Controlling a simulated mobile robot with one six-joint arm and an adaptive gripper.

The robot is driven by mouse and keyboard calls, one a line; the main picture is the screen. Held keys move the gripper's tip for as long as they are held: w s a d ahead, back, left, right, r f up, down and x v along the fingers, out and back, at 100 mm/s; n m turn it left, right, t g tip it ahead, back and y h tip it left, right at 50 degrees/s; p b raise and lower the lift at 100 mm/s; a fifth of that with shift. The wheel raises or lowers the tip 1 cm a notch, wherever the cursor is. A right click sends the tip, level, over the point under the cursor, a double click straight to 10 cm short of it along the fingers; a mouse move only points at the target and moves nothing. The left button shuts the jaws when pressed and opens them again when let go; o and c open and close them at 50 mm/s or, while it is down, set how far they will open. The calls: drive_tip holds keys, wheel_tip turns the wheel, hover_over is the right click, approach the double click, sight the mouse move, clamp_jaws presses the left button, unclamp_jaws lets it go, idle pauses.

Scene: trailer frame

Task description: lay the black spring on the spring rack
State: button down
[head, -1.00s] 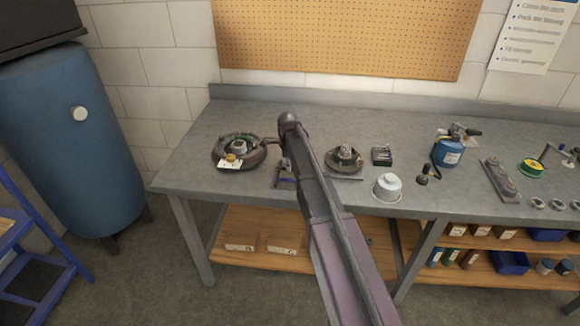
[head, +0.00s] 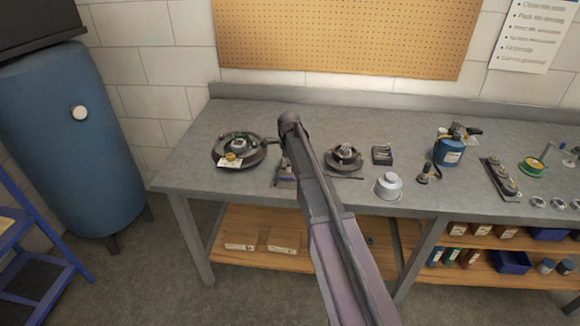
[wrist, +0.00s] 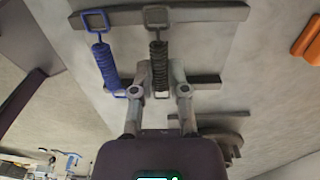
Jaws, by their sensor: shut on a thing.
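In the wrist view, my gripper (wrist: 161,72) is shut on the dark coils of the black spring (wrist: 158,55). Its square end loop lies over the upper bar of the spring rack (wrist: 215,15); I cannot tell whether it touches. Its lower end is between my fingers, near the lower bar, and partly hidden. A blue spring (wrist: 104,62) lies across both bars, to the left of the black one. In the head view, my arm hides my gripper and most of the rack; a bit of the blue spring (head: 285,178) shows beside it.
On the bench (head: 400,115), a round dark assembly (head: 238,150) stands left of the rack and another (head: 345,157) right of it. A white pot (head: 388,187) and a blue canister (head: 449,152) stand farther right. An orange object (wrist: 306,40) shows in the wrist view.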

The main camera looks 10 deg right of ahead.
drive_tip(key=shift+f, duration=0.15)
idle(0.5)
drive_tip(key=c, duration=0.6)
unclamp_jaws()
drive_tip(key=shift+o, duration=0.2)
drive_tip(key=c, duration=0.3)
drive_tip(key=shift+r+p, duration=3.4)
drive_tip(key=shift+r, duration=0.15)
